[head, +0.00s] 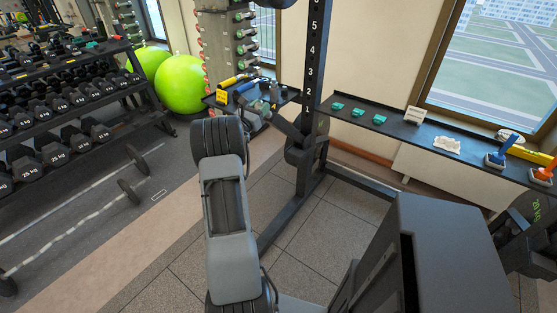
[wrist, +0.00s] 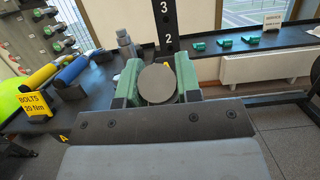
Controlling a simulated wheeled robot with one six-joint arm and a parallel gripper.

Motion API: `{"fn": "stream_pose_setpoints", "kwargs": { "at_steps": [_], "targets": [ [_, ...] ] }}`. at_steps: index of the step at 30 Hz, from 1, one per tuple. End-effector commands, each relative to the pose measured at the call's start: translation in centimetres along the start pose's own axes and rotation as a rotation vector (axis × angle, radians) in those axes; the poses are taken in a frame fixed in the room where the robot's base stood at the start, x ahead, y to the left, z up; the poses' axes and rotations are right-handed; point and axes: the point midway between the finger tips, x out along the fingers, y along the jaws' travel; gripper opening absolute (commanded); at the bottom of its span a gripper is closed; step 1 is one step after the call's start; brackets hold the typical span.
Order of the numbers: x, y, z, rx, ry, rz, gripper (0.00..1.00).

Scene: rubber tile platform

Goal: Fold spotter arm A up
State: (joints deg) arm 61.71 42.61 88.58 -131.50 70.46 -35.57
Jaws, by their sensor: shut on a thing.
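My gripper (wrist: 158,78) shows its two green fingers in the wrist view, closed on either side of a round dark end. This is the end of spotter arm A (wrist: 157,86), seen end-on, and its length behind the disc is hidden. In the head view spotter arm A (head: 288,128) is a short dark bar running up and left from the rack upright (head: 315,62). My gripper (head: 258,113) is at its outer end there, partly hidden by my own arm. The upright has white hole numbers and also shows in the wrist view (wrist: 168,25).
A dark shelf (head: 395,128) with green pieces runs under the window at right. Green balls (head: 182,82) and a dumbbell rack (head: 62,105) stand left. Tiled floor (head: 325,225) is clear.

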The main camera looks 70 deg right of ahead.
Motion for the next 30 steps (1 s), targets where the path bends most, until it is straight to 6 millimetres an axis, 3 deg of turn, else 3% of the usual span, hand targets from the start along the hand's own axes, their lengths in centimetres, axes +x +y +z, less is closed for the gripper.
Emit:
{"fn": "stream_pose_setpoints", "kwargs": {
  "at_steps": [1, 21, 30],
  "targets": [
    [0.9, 0.0, 0.8, 0.004, -0.009, -0.001, 0.0],
    [9.1, 0.0, 4.2, 0.002, -0.002, 0.0, 0.0],
    [10.5, 0.0, 4.8, 0.002, -0.004, 0.001, 0.0]
  ]
}}
